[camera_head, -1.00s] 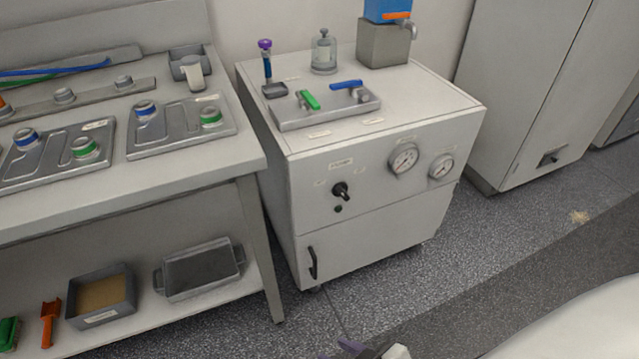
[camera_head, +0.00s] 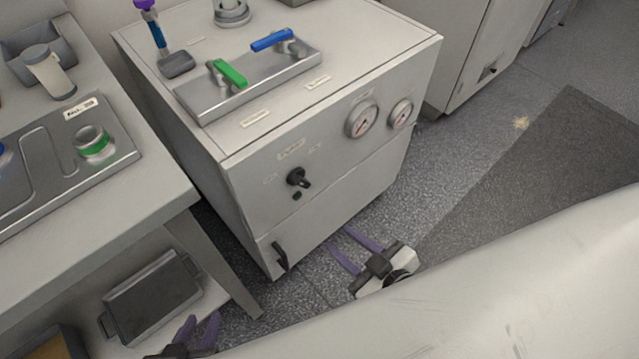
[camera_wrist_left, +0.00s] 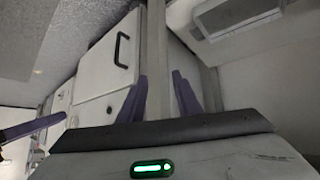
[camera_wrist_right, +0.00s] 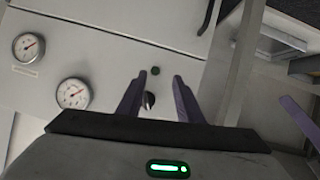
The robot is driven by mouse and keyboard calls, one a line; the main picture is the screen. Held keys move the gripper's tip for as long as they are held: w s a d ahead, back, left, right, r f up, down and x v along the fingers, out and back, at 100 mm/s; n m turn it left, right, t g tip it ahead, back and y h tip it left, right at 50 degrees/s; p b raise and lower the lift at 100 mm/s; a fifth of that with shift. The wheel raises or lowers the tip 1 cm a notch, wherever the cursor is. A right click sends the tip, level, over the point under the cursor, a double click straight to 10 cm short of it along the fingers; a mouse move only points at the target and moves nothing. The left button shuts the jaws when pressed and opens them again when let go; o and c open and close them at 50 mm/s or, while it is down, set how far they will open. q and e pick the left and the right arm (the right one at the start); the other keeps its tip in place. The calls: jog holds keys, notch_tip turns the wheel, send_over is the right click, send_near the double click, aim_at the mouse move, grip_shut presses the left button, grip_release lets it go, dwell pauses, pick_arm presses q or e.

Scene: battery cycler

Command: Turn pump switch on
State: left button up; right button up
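The pump switch (camera_head: 298,178) is a black rotary knob on the front panel of the pale cabinet (camera_head: 350,175), with small labels around it. In the right wrist view the knob (camera_wrist_right: 149,100) shows between my right gripper's fingers, apart from them. My right gripper (camera_head: 341,241) has purple fingers spread open and is empty, lower right of the knob in the head view. My left gripper (camera_head: 199,322) is open and empty near the lower edge, below the bench. In the left wrist view its fingers (camera_wrist_left: 161,75) stand apart before the cabinet's lower door.
Two gauges (camera_head: 361,119) (camera_head: 401,113) sit right of the knob. A black door handle (camera_head: 279,257) is below it. Green (camera_head: 229,73) and blue (camera_head: 272,40) valve handles are on the cabinet top. A bench (camera_head: 150,212) with a grey tray (camera_head: 152,296) on its shelf stands left.

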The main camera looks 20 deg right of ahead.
aim_at(304, 185)
jog(key=w+a+r+n+t+y+b, duration=0.1)
jog(key=w, duration=0.3)
jog(key=w+a+r+n+t+y+b, duration=0.1)
jog(key=w+n+t+b, duration=0.1)
jog(key=w, duration=0.2)
jog(key=w+a+r+n+t+b, duration=0.1)
jog(key=w+r+n, duration=0.1)
jog(key=w, duration=0.3)
jog(key=shift+t+y+b, duration=0.4)
jog(key=shift+s, duration=0.1)
grip_shut()
